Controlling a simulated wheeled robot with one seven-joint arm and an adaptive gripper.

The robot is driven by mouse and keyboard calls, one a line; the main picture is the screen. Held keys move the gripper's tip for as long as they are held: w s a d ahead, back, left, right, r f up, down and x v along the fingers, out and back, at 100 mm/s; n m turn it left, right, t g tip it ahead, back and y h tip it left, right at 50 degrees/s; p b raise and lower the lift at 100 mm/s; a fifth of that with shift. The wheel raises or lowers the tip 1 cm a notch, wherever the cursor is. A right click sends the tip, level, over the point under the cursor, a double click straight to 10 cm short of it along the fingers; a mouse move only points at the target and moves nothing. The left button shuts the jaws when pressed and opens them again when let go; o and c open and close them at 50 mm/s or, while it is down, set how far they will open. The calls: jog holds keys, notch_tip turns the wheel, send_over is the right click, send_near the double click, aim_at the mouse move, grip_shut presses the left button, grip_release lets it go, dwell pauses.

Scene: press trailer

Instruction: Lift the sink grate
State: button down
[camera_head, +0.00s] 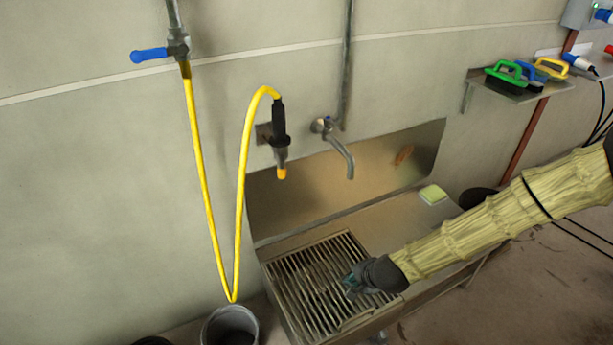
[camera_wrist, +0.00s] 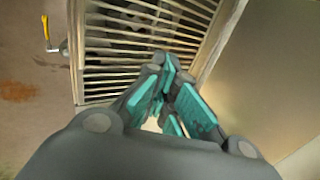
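The sink grate (camera_head: 325,285) is a rectangle of parallel metal bars in the left part of the steel sink unit (camera_head: 385,222). It lies flat within the sink's rim. My gripper (camera_head: 352,284) is over the right part of the grate, with its fingers pointing at the bars. In the wrist view the grate (camera_wrist: 112,72) fills the top middle, and the teal-padded fingers of my gripper (camera_wrist: 165,80) overlap its near right corner. The finger pads come close together at the tips. Contact with the bars and the exact finger opening cannot be made out.
A faucet (camera_head: 340,152) and a spray nozzle on a yellow hose (camera_head: 240,190) hang above the sink. A sponge (camera_head: 433,194) lies on the steel top. A grey bucket (camera_head: 230,325) stands left of the sink. A wall shelf (camera_head: 520,90) holds brushes.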

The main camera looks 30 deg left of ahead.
jog(key=shift+w+a+r+p, duration=2.4)
jog(key=shift+w+a+r, duration=1.75)
jog(key=shift+a+r, duration=1.55)
jog(key=w+a+r+t+y+p, duration=0.1)
jog(key=w+a+r+p, duration=0.2)
jog(key=w+a, duration=0.7)
jog(key=shift+a+r+y, duration=0.3)
jog(key=shift+a+r, duration=0.15)
jog(key=shift+a, duration=0.5)
jog(key=c, duration=2.2)
grip_release()
jog(key=o, duration=0.8)
jog(key=shift+o, duration=0.2)
jog(key=shift+r, duration=0.15)
